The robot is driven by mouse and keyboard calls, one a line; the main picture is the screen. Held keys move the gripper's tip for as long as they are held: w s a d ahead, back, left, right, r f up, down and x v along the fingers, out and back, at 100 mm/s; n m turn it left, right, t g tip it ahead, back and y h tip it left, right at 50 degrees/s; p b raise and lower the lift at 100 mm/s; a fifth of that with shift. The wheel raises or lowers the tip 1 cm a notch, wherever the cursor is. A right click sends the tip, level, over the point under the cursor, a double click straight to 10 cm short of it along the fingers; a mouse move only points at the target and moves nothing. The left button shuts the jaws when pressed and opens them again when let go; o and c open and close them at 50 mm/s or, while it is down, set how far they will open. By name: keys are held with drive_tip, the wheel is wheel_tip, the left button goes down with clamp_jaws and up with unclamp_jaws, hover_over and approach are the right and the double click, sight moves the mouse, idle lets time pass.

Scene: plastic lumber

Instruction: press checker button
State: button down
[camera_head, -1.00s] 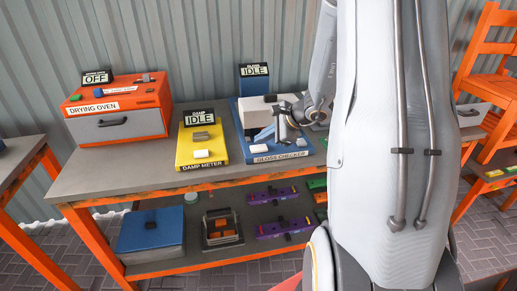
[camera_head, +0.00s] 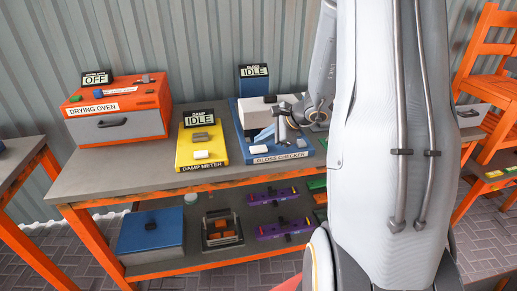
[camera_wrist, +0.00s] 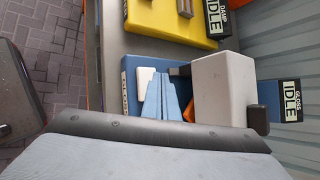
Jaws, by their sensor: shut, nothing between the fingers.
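The blue gloss checker (camera_head: 302,150) sits at the right of the bench, with a white block-shaped housing (camera_head: 255,113) on it. Its white button (camera_head: 258,149) is at the front left, and it also shows in the wrist view (camera_wrist: 143,78). A display (camera_head: 254,70) behind reads IDLE. My gripper (camera_head: 258,139) is shut and empty, over the checker between the button and the housing. In the wrist view my gripper's pale blue fingers (camera_wrist: 161,71) lie together just beside the button, partly overlapping its edge. I cannot tell whether they touch it.
A yellow damp meter (camera_head: 203,160) with its own white button and an IDLE display stands left of the checker. An orange drying oven (camera_head: 118,110), display OFF, is further left. The bench front (camera_head: 130,180) is clear. A lower shelf holds a blue box (camera_head: 150,236) and purple parts.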

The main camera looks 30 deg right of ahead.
sight(262, 149)
drive_tip(key=shift+f+b, duration=0.2)
drive_tip(key=shift+b, duration=0.1)
idle(0.6)
drive_tip(key=shift+f+b, duration=0.25)
drive_tip(key=shift+b, duration=0.1)
drive_tip(key=shift+f+b, duration=0.5)
drive_tip(key=shift+b, duration=0.15)
idle(0.9)
idle(0.4)
drive_tip(key=shift+r+p, duration=0.6)
drive_tip(key=shift+r, duration=0.35)
drive_tip(key=shift+r+p, duration=1.65)
drive_tip(key=shift+r, duration=0.85)
